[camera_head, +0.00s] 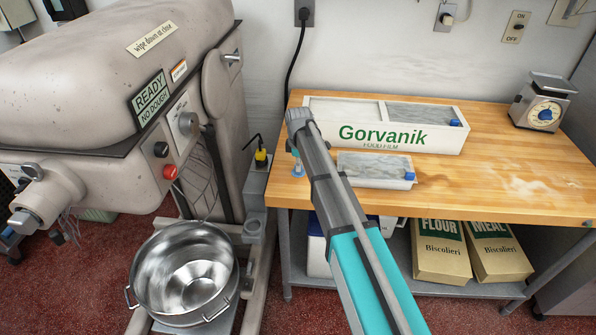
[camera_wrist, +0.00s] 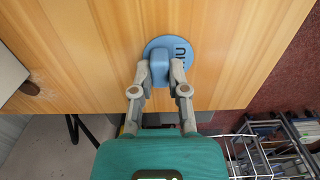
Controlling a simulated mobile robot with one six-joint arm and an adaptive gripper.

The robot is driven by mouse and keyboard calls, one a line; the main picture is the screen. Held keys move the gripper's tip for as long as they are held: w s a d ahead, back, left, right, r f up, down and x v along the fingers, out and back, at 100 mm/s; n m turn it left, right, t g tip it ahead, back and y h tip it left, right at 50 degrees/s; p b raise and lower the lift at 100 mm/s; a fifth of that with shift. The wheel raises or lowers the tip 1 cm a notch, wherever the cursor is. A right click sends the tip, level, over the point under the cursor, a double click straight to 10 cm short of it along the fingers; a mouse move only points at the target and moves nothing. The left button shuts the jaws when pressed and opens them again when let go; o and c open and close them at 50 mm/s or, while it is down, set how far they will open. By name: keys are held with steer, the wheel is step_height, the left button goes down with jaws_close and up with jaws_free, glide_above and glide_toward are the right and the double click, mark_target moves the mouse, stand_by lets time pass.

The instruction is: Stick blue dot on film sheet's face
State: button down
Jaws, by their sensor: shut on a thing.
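The blue dot (camera_wrist: 184,46) is a flat round disc with a raised tab and dark lettering. In the wrist view my gripper (camera_wrist: 162,72) is shut on its tab. In the head view a small part of the blue dot (camera_head: 298,169) shows below my gripper (camera_head: 296,154), near the table's left end; most is hidden. I cannot tell whether it touches the wood. A greyish film sheet (camera_head: 368,165) lies in a shallow white tray just right of my arm, with a blue piece at its right corner. More film shows in the white Gorvanik box (camera_head: 452,142) behind.
The wooden table (camera_head: 490,190) is clear on the right, with a flour smear. A scale (camera_head: 543,103) stands at its back right. A large dough machine (camera_head: 110,80) and steel bowl (camera_head: 187,275) are left of the table. Flour and meal bags (camera_head: 440,258) sit below.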

steer(key=c, duration=1.3)
jaws_free()
jaws_close()
steer(key=shift+r+p, duration=1)
steer(key=shift+o, duration=0.2)
jaws_free()
jaws_close()
steer(key=shift+r, duration=0.15)
steer(key=shift+r+p, duration=1.85)
steer(key=shift+p, duration=0.2)
